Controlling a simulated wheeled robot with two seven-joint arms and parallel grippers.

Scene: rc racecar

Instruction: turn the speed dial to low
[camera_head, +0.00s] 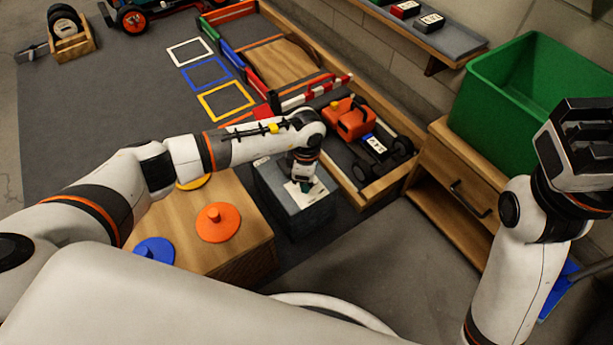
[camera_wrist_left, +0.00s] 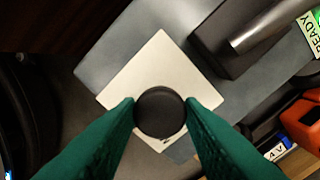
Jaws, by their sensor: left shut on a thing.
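The speed dial (camera_wrist_left: 160,112) is a dark round knob on a pale square plate (camera_wrist_left: 160,65) on top of a grey box (camera_head: 300,213). The green fingers of my left gripper (camera_wrist_left: 160,115) press on it from both sides in the left wrist view. In the head view my left gripper (camera_head: 304,186) points down onto the box and hides the dial. No readable speed mark shows, so I cannot tell the dial's setting. My right gripper (camera_head: 578,135) is raised at the right, away from the box; its fingers are not clear.
A dark block with a grey bar (camera_wrist_left: 255,35) is beside the plate. A wooden crate (camera_head: 235,255) with orange (camera_head: 217,224) and blue (camera_head: 154,250) knobbed discs stands left. An orange car (camera_head: 350,120) sits in a wooden-edged bay. A green bin (camera_head: 515,85) is at right.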

